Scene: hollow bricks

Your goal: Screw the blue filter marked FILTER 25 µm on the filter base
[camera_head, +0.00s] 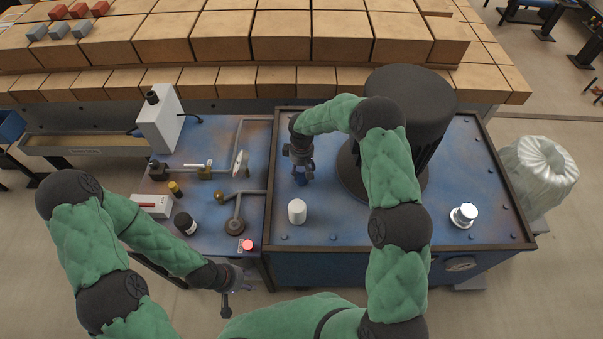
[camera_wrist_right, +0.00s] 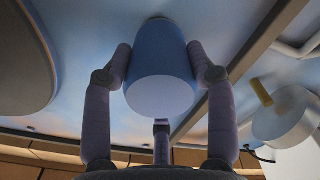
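The blue filter (camera_head: 300,179) is at the upper left of the blue machine top, left of the black motor. In the right wrist view the blue filter (camera_wrist_right: 160,65) is between the fingers, its flat end facing the camera; no marking is readable. My right gripper (camera_head: 301,172) is shut on its sides, pointing down. Whether the filter touches the surface is unclear. A silver fitting on a round collar (camera_head: 464,215) stands on the right of the machine top; I cannot tell if it is the filter base. My left gripper (camera_head: 228,303) is low at the front, its opening unclear.
A white cylinder (camera_head: 297,211) stands on the machine top in front of my right gripper. The large black motor (camera_head: 410,110) stands right of it. Pipes, a gauge and a red button (camera_head: 248,245) are on the left bench. Hollow bricks (camera_head: 220,35) fill the back.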

